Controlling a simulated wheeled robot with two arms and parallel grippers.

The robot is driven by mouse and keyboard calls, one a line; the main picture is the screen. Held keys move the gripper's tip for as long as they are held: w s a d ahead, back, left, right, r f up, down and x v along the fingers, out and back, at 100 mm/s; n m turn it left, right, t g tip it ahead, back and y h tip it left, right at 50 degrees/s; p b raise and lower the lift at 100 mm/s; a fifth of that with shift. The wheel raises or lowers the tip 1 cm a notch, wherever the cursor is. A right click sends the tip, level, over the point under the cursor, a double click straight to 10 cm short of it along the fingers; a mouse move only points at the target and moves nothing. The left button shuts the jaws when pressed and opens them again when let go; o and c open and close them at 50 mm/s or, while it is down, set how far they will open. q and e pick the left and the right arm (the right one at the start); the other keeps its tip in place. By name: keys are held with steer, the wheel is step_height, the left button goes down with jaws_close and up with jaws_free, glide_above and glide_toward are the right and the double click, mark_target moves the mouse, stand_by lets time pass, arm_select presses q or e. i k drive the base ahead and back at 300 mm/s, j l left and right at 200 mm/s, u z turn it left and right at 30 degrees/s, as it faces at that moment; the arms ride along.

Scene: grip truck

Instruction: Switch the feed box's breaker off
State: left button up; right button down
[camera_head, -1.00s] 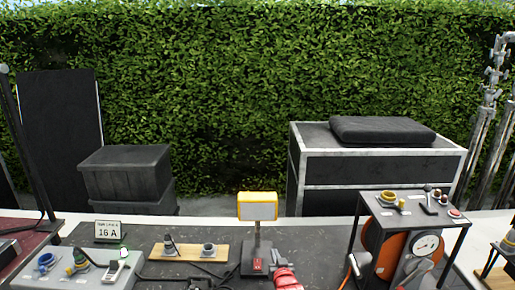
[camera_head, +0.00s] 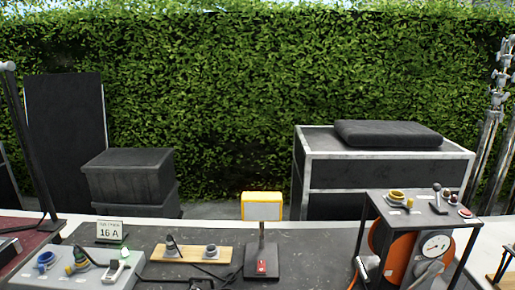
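A grey box (camera_head: 70,283) with sockets stands at the front left of the dark table and looks like the feed box. It carries a blue socket (camera_head: 45,261), a yellow socket with a plug (camera_head: 77,261), and a dark lever on a white plate (camera_head: 116,268). The lever looks like the breaker; its position is too small to tell. A small green light (camera_head: 125,252) glows beside it. The box's front is cut off by the picture edge. Neither of my grippers is in view.
A "16 A" sign (camera_head: 109,231) stands behind the box. A wooden board (camera_head: 190,254) with two sockets and a yellow-framed lamp (camera_head: 262,208) with a red switch stand to its right. A black stand (camera_head: 420,211) with an orange reel and gauge is at the right.

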mark_target(114, 263)
steer(key=u, duration=1.3)
